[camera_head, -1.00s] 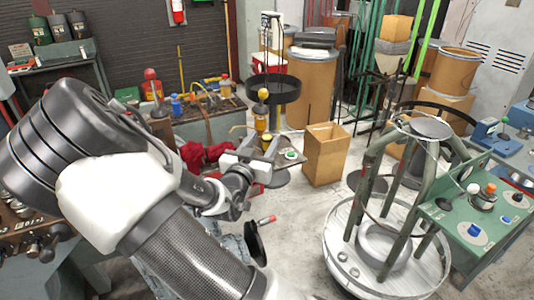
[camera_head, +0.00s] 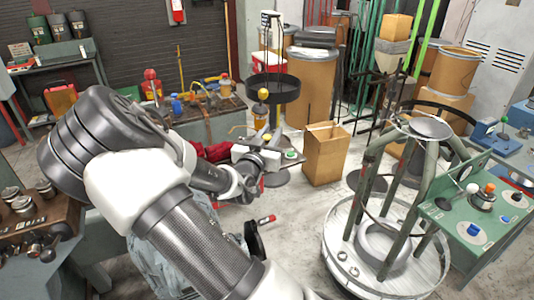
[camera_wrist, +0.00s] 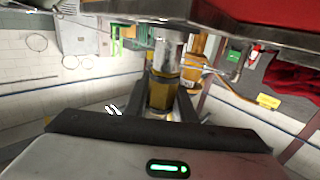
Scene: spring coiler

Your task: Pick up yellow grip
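A yellow ball-shaped grip (camera_head: 263,94) stands above a yellow-and-dark cylindrical body (camera_head: 260,122) in the head view, just beyond my gripper (camera_head: 268,137). In the wrist view a metal cylinder with yellow bands (camera_wrist: 162,92) lies straight ahead between my two dark fingertips (camera_wrist: 161,106). A thin curved rod runs right from it to a small yellow end piece (camera_wrist: 268,101). Which yellow part is the task's grip I cannot tell for sure. My fingers are spread apart, and I see no contact with the cylinder.
An open cardboard box (camera_head: 325,155) stands right of my gripper. Red cloth (camera_head: 214,152) lies to the left. The coiler stand (camera_head: 385,245) and green control panel (camera_head: 475,215) fill the right side. Some floor between is clear.

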